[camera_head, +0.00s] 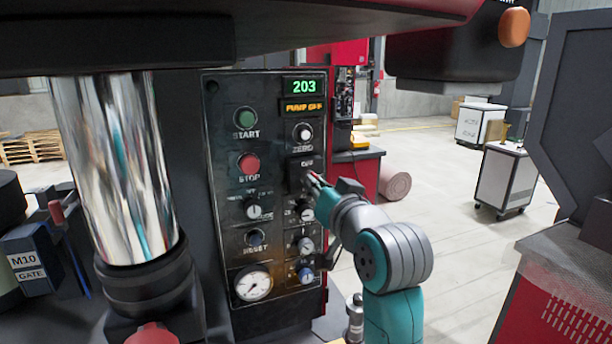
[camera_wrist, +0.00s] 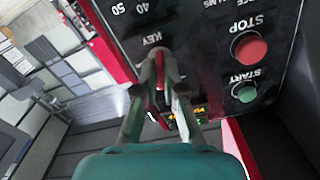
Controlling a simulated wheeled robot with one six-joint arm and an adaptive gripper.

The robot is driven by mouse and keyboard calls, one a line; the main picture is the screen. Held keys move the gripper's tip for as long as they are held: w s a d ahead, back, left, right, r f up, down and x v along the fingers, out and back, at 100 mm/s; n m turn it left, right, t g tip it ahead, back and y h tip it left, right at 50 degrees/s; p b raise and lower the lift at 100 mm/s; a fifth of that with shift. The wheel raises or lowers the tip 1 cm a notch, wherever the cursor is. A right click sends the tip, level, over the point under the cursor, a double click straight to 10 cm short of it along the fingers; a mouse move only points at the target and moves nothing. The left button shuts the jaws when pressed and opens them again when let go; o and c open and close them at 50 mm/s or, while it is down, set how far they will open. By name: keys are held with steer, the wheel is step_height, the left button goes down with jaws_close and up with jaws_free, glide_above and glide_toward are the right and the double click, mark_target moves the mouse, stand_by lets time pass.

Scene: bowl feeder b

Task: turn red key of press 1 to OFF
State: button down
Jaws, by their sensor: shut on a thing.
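The red key (camera_wrist: 160,68) sits on the dark control panel (camera_wrist: 130,22) below a label reading KEY in the wrist view. My gripper (camera_wrist: 160,56) is shut on it, one finger on each side. In the head view my gripper (camera_head: 313,181) reaches the right side of the panel (camera_head: 228,150), just below an OFF label. The fingers mostly hide the key there, and I cannot tell which mark it points to.
The panel also has a green START button (camera_head: 245,118), a red STOP button (camera_head: 248,164), several knobs, a gauge (camera_head: 252,284) and a lit display (camera_head: 303,87) reading 203. A shiny column (camera_head: 120,165) stands at left. A white cabinet (camera_head: 503,180) stands on open floor at right.

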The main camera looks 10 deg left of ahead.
steer(key=shift+n, duration=0.4)
steer(key=n, duration=0.3)
steer(key=shift+n, duration=0.4)
steer(key=c, duration=1.2)
jaws_free()
